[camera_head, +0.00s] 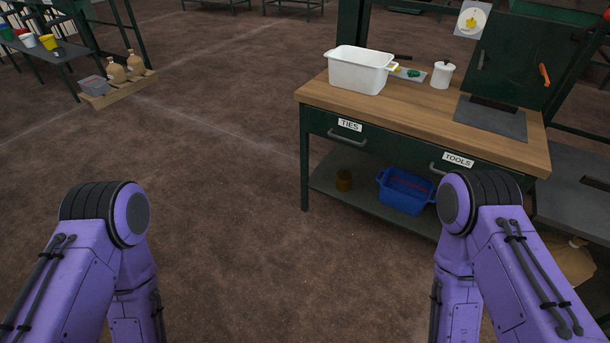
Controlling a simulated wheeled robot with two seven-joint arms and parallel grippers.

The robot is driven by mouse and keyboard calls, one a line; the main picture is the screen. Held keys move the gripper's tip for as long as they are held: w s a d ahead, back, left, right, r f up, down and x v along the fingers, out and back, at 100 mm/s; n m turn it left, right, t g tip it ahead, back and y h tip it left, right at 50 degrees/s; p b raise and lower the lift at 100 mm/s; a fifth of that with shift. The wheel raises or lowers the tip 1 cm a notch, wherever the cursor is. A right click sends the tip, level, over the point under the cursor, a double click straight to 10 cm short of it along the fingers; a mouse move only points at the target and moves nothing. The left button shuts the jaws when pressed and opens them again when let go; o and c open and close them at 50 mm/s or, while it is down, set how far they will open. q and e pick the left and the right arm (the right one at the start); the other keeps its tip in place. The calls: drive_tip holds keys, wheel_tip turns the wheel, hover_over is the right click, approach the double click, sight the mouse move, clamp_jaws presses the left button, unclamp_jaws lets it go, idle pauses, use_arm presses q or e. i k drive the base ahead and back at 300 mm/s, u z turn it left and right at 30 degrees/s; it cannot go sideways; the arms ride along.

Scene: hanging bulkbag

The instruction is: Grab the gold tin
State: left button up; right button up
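My two purple arms show at the lower left and lower right, bent downward. Both grippers are below the picture and out of sight. Neither arm touches the bench or the tin in this view.
The wooden benchtop (420,110) holds a white tub (358,70) and a white lidded pot (441,75). Open brown floor (240,220) lies left of the bench.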

sight(341, 186)
drive_tip(key=u, duration=0.2)
drive_tip(key=i, duration=0.95)
drive_tip(key=z, duration=1)
drive_tip(key=i, duration=1)
drive_tip(key=z, duration=0.25)
